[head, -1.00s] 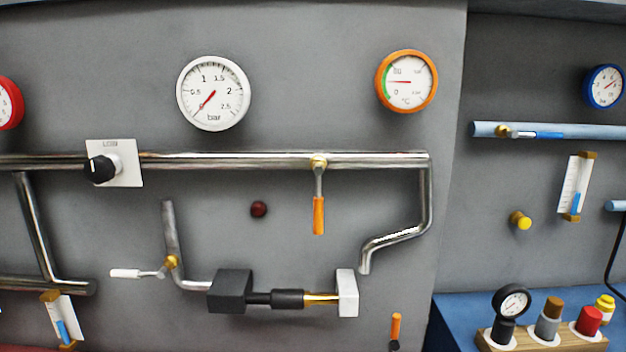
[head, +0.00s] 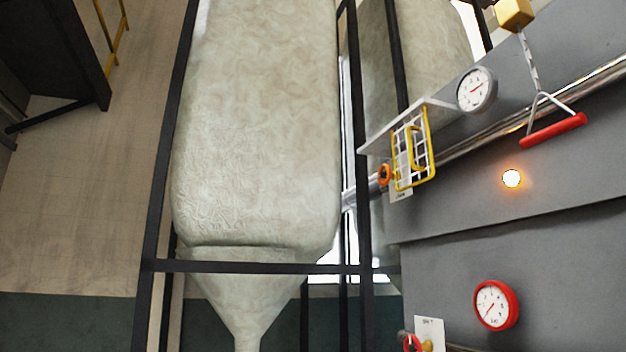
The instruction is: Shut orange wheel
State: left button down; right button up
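A small orange ring (head: 384,175), which looks like the orange wheel, is right of the middle in the head view. It sits at the left edge of a grey wall panel, beside a yellow wire guard (head: 430,160) with a yellow handle. The guard may cover part of the wheel. A white label plate (head: 401,194) shows behind the guard. How far the wheel is turned is too small to tell. Neither of my grippers is in view.
A large pale bag in a dark frame (head: 151,265) fills the middle. On the right are a white gauge (head: 476,90), a red gauge (head: 496,305), a lit orange lamp (head: 511,178), a hanging red handle (head: 553,130) and a partly cut-off red wheel (head: 412,343).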

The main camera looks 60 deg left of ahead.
aim_at(381, 174)
jog(key=u, duration=1.65)
jog(key=i+j, duration=0.15)
